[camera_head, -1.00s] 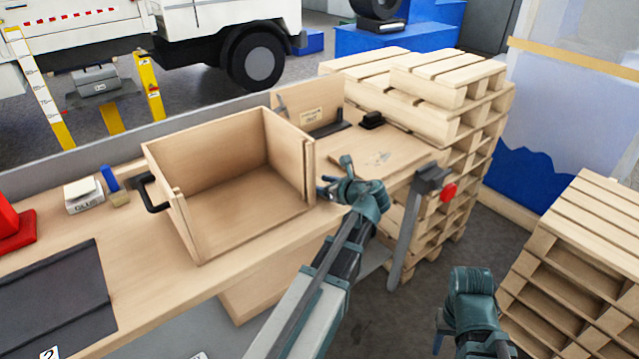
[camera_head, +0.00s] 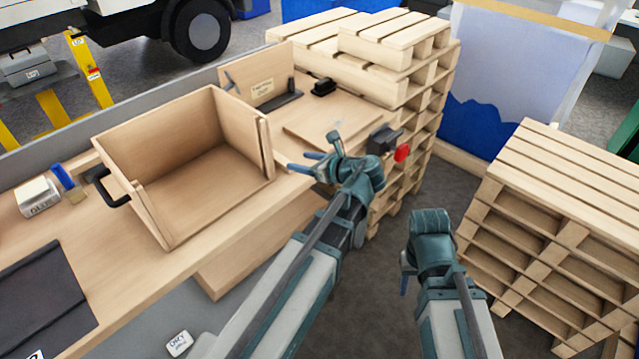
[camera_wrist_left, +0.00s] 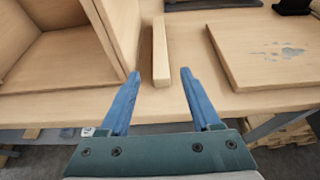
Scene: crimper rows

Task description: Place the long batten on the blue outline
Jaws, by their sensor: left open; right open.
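A pale wooden batten (camera_wrist_left: 160,50) lies on the bench in the left wrist view, just right of an open wooden box (camera_wrist_left: 70,55). Its near end is between the fingertips of my left gripper (camera_wrist_left: 160,75), which is open with clear space on both sides. In the head view this gripper (camera_head: 304,163) is off the box's right front corner; I cannot pick out the batten there. My right gripper (camera_head: 405,272) is low, in front of the bench and away from it; its fingers are mostly hidden. I cannot make out a blue outline.
A flat board (camera_head: 335,122) with faint blue-grey marks lies right of the batten. A clamp with a red part (camera_head: 401,153) is at the bench end. Stacked pallets (camera_head: 425,90) stand behind, and more pallets (camera_head: 560,180) at the right.

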